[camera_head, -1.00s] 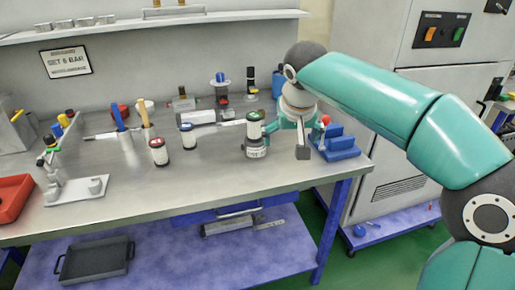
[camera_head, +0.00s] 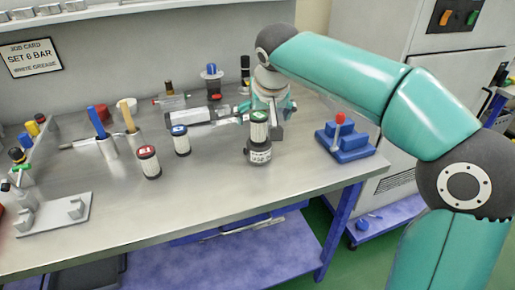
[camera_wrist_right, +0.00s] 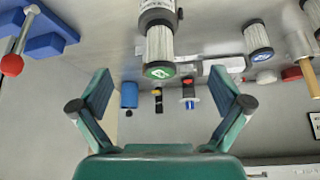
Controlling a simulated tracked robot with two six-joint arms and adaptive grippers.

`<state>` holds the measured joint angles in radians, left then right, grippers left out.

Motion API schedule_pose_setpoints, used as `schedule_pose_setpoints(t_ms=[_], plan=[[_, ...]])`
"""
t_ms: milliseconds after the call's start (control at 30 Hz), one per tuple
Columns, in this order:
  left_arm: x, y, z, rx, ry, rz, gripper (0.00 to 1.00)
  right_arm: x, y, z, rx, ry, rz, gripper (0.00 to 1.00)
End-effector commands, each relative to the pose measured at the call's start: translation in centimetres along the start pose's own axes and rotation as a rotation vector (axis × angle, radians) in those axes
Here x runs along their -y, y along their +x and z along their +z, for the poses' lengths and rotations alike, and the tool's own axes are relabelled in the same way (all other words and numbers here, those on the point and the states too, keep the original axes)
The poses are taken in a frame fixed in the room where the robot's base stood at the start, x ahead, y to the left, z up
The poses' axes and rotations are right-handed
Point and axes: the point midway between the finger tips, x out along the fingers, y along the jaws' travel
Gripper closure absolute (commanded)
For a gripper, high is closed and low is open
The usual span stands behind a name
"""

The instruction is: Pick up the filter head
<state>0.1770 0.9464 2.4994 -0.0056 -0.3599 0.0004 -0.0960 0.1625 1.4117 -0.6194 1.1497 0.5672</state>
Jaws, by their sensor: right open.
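No part is plainly marked as the filter head, and I cannot tell which one it is. A white ribbed cartridge with a green cap (camera_head: 259,116) stands upright on a dark-ringed, labelled cylinder (camera_head: 259,153). The green-capped cartridge (camera_wrist_right: 159,52) also shows in the right wrist view, at the top middle. My right gripper (camera_head: 270,112) is just behind this stack in the head view, which partly hides it. In the wrist view the right gripper (camera_wrist_right: 162,88) is open, fingers wide apart, with nothing between the pads. My left gripper is not in view.
A blue stepped block with a red knob (camera_head: 346,144) stands to the right. A red-capped cartridge (camera_head: 148,162) and a blue-capped cartridge (camera_head: 180,140) stand to the left. A blue-knobbed fitting (camera_head: 212,82) is at the back. The front of the bench (camera_head: 190,205) is clear.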

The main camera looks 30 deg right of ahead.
Motion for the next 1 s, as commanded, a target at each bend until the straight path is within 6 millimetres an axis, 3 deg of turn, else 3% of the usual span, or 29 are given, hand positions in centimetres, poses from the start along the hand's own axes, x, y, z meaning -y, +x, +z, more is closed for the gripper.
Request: schedule_pose_setpoints(t_ms=[100,300,633,1000], plan=[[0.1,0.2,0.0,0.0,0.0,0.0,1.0,-0.5,2.9,0.2,0.006,0.006,0.007,0.0],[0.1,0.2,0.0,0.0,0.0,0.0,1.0,-0.7,6.5,0.2,0.004,0.009,0.008,0.0],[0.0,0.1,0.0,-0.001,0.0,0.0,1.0,-0.7,8.9,0.3,0.003,0.01,0.007,0.0],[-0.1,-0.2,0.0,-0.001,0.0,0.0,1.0,-0.6,13.1,0.5,0.002,0.011,0.007,0.0]])
